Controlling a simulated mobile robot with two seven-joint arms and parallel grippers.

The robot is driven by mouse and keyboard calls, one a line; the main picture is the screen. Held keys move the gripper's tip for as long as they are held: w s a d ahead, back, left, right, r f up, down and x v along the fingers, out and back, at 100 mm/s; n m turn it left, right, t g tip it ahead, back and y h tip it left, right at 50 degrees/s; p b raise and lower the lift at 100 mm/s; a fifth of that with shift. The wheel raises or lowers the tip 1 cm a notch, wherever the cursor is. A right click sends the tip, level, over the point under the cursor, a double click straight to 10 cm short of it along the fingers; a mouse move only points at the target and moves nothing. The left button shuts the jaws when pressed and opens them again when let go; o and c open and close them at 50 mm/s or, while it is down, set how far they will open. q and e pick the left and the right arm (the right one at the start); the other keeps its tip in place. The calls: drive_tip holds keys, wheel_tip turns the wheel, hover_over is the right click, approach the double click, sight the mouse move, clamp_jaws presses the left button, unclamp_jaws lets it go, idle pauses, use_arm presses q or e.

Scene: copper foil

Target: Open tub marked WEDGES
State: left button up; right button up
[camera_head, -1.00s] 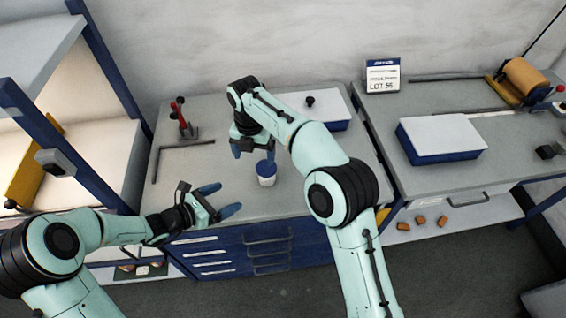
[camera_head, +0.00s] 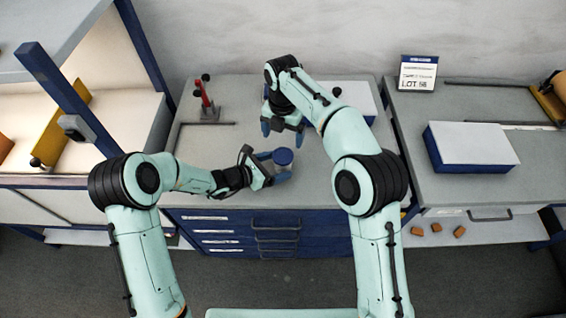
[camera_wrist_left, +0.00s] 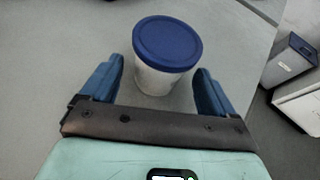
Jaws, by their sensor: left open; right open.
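A small white tub with a blue lid (camera_head: 283,157) stands upright on the grey bench top, its lid on. It also shows in the left wrist view (camera_wrist_left: 166,45). No marking can be read on it. My left gripper (camera_head: 277,167) is open, low at the tub, with one finger on each side of it. My right gripper (camera_head: 283,130) is open and empty, pointing down just behind the tub.
A red-handled tool on a stand (camera_head: 207,103) and a dark bent rod (camera_head: 205,123) lie to the left. A white-topped blue box (camera_head: 470,146) and a LOT sign (camera_head: 418,73) stand on the right bench. A shelf post (camera_head: 75,110) rises at left.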

sight(282, 164)
use_arm(q)
drive_tip(key=shift+x, duration=1.5)
